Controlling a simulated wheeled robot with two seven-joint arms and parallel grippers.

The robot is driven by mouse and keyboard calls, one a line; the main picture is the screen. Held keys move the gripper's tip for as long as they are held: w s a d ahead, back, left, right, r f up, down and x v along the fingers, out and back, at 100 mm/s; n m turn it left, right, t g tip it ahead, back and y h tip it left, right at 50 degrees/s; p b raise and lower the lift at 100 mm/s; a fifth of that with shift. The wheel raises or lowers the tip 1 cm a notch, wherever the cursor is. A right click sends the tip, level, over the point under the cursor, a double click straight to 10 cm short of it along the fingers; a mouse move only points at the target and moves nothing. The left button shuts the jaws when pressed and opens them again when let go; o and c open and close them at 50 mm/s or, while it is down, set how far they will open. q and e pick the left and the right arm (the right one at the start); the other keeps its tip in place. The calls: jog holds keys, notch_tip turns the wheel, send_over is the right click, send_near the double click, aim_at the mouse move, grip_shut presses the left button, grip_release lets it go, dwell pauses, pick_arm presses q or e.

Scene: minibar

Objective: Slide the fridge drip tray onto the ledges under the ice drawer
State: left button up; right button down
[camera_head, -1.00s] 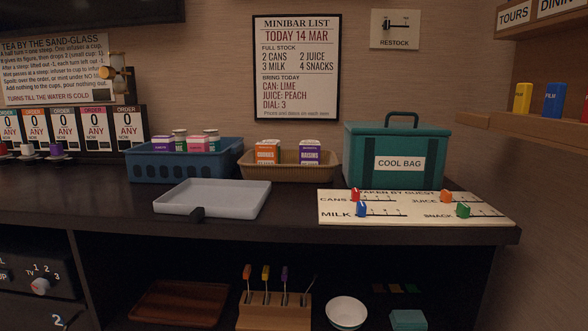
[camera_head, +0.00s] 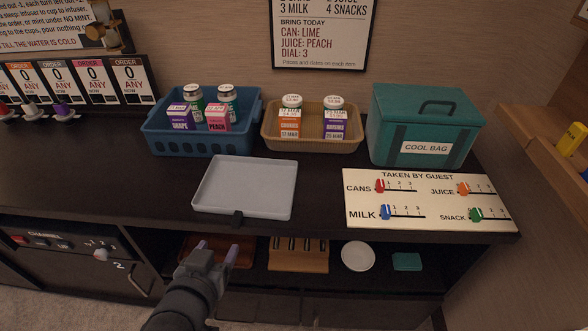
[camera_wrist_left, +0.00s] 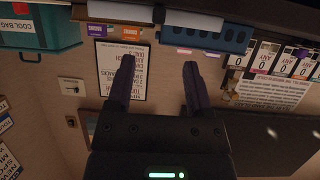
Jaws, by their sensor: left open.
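The drip tray (camera_head: 246,187) is a shallow, pale grey rectangular tray with a small black tab (camera_head: 237,220) on its front edge. It lies flat on the dark counter, with the tab at the counter's front edge. My left gripper (camera_head: 218,248) is open and empty, in front of the counter and just below the tab. Its two fingers also show apart in the left wrist view (camera_wrist_left: 160,75), with nothing between them. The ice drawer and ledges cannot be made out. My right gripper is not in view.
Behind the tray stand a blue basket (camera_head: 160,141) with jars and cartons, and a tan basket (camera_head: 300,144). A teal cool bag (camera_head: 385,145) and a counting board (camera_head: 400,218) are at right. The shelf below holds a wooden tray (camera_head: 238,252), block and bowl (camera_head: 358,256).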

aim_at(234, 225)
pick_arm(q)
jog(key=b+x, duration=0.2)
jog(key=x, duration=0.1)
jog(key=b+x, duration=0.2)
jog(key=x, duration=0.1)
jog(key=b+x, duration=0.1)
jog(key=x, duration=0.2)
jog(key=shift+w+d+f+b, duration=0.1)
jog(key=shift+d+f+b, duration=0.05)
jog(key=shift+f+b, duration=0.25)
jog(key=shift+w, duration=0.25)
jog(key=shift+r, duration=0.2)
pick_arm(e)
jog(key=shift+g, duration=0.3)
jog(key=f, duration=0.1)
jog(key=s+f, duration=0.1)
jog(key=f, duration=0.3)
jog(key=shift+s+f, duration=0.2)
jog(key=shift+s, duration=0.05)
pick_arm(q)
grip_shut()
